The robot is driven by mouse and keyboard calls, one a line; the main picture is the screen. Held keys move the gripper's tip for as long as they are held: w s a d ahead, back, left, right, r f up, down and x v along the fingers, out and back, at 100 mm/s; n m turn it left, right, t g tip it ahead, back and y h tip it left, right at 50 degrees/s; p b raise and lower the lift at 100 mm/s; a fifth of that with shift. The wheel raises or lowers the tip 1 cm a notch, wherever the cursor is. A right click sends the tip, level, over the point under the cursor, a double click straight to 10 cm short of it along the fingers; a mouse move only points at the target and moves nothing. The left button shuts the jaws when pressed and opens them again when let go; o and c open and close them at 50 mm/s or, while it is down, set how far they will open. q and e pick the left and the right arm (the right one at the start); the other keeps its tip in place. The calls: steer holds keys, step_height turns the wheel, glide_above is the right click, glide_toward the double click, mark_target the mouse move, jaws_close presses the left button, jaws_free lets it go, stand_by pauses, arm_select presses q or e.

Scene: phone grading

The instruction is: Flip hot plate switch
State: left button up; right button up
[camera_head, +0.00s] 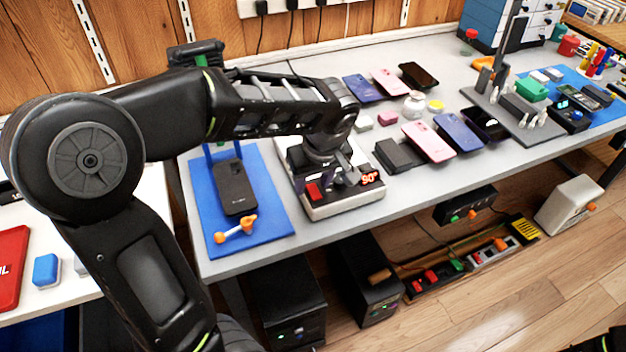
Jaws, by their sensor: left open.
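The hot plate (345,208) is a white box with a dark top near the front of the grey table. Its red switch (313,191) sits on the front left, and an orange display reading 90° is on the front right. My left arm reaches over from the left. My left gripper (346,176) points down just above the front of the hot plate, to the right of the switch, and is open. The arm and gripper hide much of the plate's top. I cannot tell whether the fingers touch the housing.
A blue mat (268,225) with a black phone (234,187) and an orange-handled tool (235,229) lies left of the hot plate. Several phones, including a pink one (428,141), lie to the right. A black box (397,155) stands close to the plate's right side.

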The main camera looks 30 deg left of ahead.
mark_target(317, 198)
arm_select(q)
steer(key=v, duration=0.7)
steer(key=shift+r+p, duration=0.35)
steer(key=shift+r, duration=0.05)
